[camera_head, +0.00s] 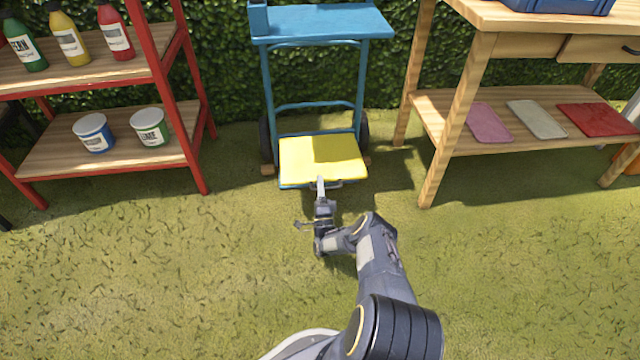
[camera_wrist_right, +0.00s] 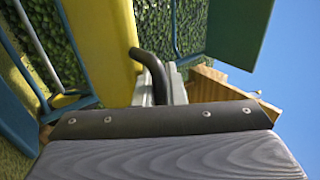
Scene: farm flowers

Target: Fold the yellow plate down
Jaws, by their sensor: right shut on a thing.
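The yellow plate (camera_head: 322,158) is at the foot of a blue hand trolley (camera_head: 268,95), with its yellow face toward the head camera. It looks lowered, but I cannot tell whether it lies fully flat. My right gripper (camera_head: 320,184) is at the plate's front edge, shut on a handle there. In the right wrist view the yellow plate (camera_wrist_right: 105,45) is close ahead, and the dark curved handle (camera_wrist_right: 152,72) runs into my gripper's fingers (camera_wrist_right: 163,90). The exact grip is partly hidden. My left gripper is not in view.
A red-framed shelf (camera_head: 172,95) with bottles and paint cans stands left of the trolley. A wooden table (camera_head: 482,28) with a lower shelf of coloured slabs stands to the right. A hedge is behind. The grass in front is clear.

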